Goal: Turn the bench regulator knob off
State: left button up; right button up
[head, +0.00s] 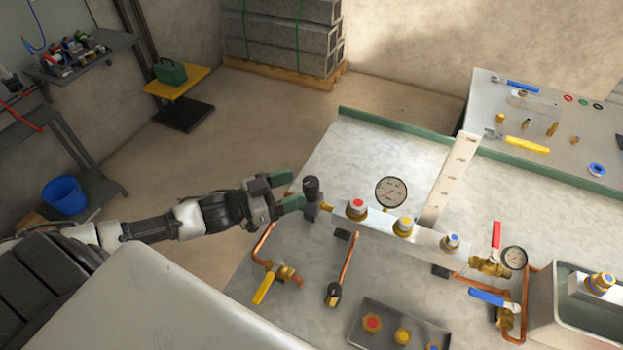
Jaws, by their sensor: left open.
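The bench regulator has an upright black knob (311,187) on a dark body, at the left end of a pale manifold bar (380,230) on the bench. My left gripper (296,190) comes in from the left with its green-tipped fingers spread. The fingertips point at the knob, which stands just to their right. No grip on it shows, and I cannot tell whether a finger touches it. A round gauge (391,192) stands behind the bar. My right gripper is not in view.
The metal bench (350,150) is mostly clear behind the bar. In front are a yellow-handled valve (263,289), copper pipes and a tray (371,344) with coloured caps. Red (496,235) and blue (487,297) lever valves stand at the right.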

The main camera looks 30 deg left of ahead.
aim_at(310, 182)
pick_arm(q)
jog(key=x, duration=0.4)
jog(key=shift+p, duration=0.3)
jog(key=shift+w+d, duration=0.25)
jog(key=shift+w, duration=0.1)
jog(key=shift+w+d, duration=0.1)
jog(key=shift+c, duration=0.6)
jog(key=c, duration=0.8)
jog(key=shift+n+p, duration=0.3)
jog(key=shift+p, duration=0.2)
jog(key=n+t+y+p, duration=0.1)
jog(key=y+p, duration=0.1)
jog(key=shift+r+n+t+y, duration=0.15)
jog(key=shift+n+t+y, duration=0.25)
jog(key=n+t+y+p, duration=0.1)
jog(key=n+y+p, duration=0.1)
jog(key=y, duration=0.1)
jog(key=shift+n+t+y+p, duration=0.45)
jog(key=shift+n+y, duration=0.35)
jog(key=shift+y, duration=0.4)
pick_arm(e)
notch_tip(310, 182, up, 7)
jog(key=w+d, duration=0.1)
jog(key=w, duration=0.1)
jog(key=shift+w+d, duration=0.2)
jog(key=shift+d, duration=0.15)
pick_arm(q)
jog(key=shift+y, duration=0.3)
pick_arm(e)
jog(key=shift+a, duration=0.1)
